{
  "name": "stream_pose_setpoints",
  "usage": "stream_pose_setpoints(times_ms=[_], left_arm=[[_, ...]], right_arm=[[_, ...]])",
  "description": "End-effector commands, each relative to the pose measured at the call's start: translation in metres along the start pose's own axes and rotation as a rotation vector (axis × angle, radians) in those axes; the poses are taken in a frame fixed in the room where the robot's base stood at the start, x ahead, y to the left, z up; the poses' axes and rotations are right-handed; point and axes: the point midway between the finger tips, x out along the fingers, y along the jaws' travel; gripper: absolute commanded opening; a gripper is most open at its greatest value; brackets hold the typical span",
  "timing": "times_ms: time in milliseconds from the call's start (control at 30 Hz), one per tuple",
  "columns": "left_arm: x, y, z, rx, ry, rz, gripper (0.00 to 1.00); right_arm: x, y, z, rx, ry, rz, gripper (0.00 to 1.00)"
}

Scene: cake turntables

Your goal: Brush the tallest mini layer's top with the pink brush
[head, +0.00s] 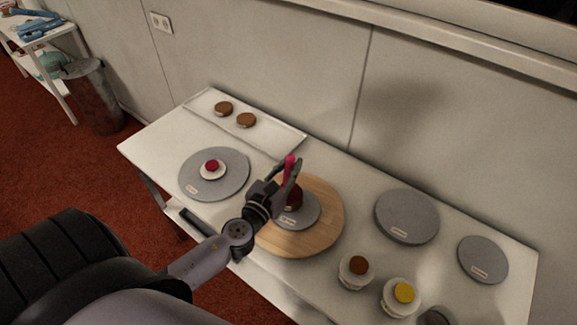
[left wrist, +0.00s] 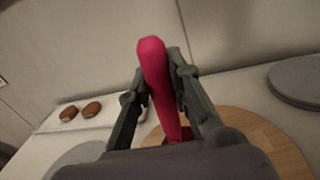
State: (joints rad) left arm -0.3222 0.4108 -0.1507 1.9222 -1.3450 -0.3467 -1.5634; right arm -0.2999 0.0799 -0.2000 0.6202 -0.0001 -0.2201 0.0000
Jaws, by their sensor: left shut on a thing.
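My left gripper (head: 287,171) is shut on the pink brush (head: 290,160), whose handle stands up between the fingers. The brush also shows large in the left wrist view (left wrist: 155,75); its lower end is hidden. Below the gripper, a dark red-brown mini layer (head: 296,200) sits on a small grey turntable (head: 308,214) on a round wooden board (head: 330,220). The gripper partly hides this layer, and I cannot tell whether the brush touches it. A small layer with a red top (head: 212,166) sits on the grey turntable at left (head: 232,182). My right gripper is out of view.
A white tray (head: 275,132) at the back holds two brown cookies (head: 223,108) (head: 246,120). Two empty grey turntables (head: 407,215) (head: 483,260) lie at right. Brown (head: 357,266) and yellow (head: 404,293) jars stand at the front. The wall runs close behind the table.

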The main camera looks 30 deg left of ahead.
Motion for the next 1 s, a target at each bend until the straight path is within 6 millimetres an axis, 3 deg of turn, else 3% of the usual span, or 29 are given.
stream_pose_setpoints(times_ms=[600,1000], left_arm=[[0.0,0.008,0.07,0.0,0.0,0.0,0.0],[-0.004,0.004,0.065,0.001,0.0,-0.005,0.0]], right_arm=[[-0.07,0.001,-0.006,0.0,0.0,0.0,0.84],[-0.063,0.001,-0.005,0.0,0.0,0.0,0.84]])
